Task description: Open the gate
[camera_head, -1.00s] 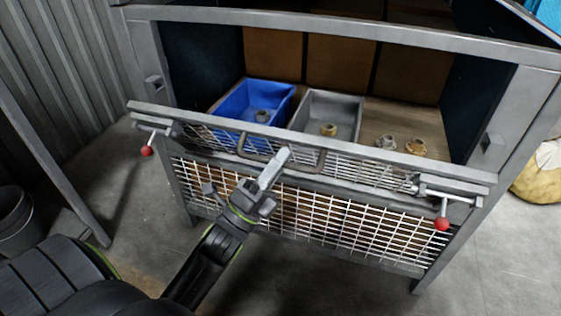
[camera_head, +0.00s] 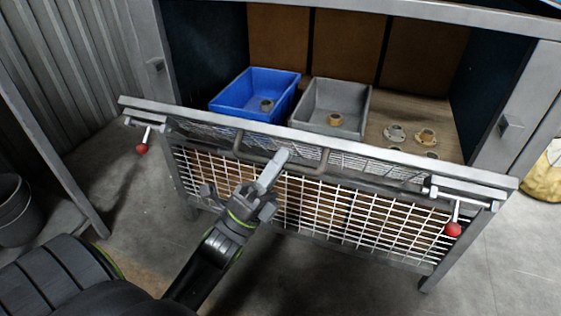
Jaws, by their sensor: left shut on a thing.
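The gate (camera_head: 320,200) is a metal mesh panel on the front of a steel booth. Its top bar (camera_head: 330,145) is tilted outward, away from the booth opening. A U-shaped handle (camera_head: 325,162) sits near the middle of the gate. Red-knobbed latches hang at the left end (camera_head: 142,149) and the right end (camera_head: 453,229). My left gripper (camera_head: 272,170) is at the handle and shut on it; its fingers hide part of the handle. My right gripper is not in view.
Inside the booth stand a blue bin (camera_head: 255,92) and a grey bin (camera_head: 332,105), each with a part in it. Several metal parts lie on the wooden floor (camera_head: 405,113) to the right. A bucket (camera_head: 15,210) and a slanted post (camera_head: 50,150) stand at left.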

